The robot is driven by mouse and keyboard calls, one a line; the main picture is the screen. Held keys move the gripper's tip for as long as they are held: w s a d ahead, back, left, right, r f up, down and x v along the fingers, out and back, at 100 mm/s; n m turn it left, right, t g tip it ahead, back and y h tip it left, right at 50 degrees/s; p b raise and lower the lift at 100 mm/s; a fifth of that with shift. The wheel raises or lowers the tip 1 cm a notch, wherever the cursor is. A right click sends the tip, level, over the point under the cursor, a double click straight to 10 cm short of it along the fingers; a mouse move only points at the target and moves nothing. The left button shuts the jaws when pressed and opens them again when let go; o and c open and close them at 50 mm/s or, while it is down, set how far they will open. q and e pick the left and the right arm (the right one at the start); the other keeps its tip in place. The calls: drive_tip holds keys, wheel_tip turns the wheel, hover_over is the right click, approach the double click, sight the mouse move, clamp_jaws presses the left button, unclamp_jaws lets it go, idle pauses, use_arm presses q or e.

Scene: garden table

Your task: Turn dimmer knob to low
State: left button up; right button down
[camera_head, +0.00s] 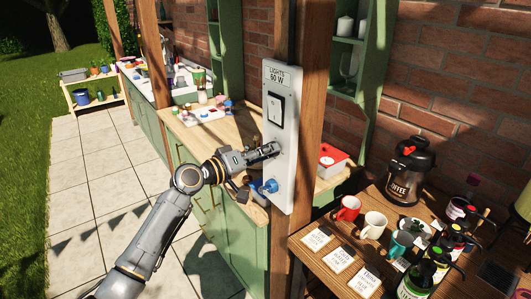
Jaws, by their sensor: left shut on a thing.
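A pale panel (286,165) on a wooden post carries a sign (277,77) reading "LIGHTS 60 W" and a black-framed rocker switch (274,107). My left gripper (274,149) reaches in from the left, with its fingertips at the panel face below the switch. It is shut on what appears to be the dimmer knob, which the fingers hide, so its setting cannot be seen. My right gripper is not in view.
The wooden post (314,110) stands directly behind the panel. A wooden table (322,269) at right holds mugs, cards, bottles and a coffee urn (408,168). A green counter (246,133) with a red-and-white box (333,161) lies behind. Paving at left is open.

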use_arm(q)
drive_tip(key=n+p, duration=0.1)
drive_tip(key=n, duration=0.4)
drive_tip(key=shift+r+p, duration=0.15)
drive_tip(key=shift+p, duration=0.15)
drive_tip(key=shift+n, duration=0.3)
drive_tip(key=o, duration=1.2)
drive_tip(key=v, duration=1.2)
drive_tip(key=shift+w+a, duration=0.2)
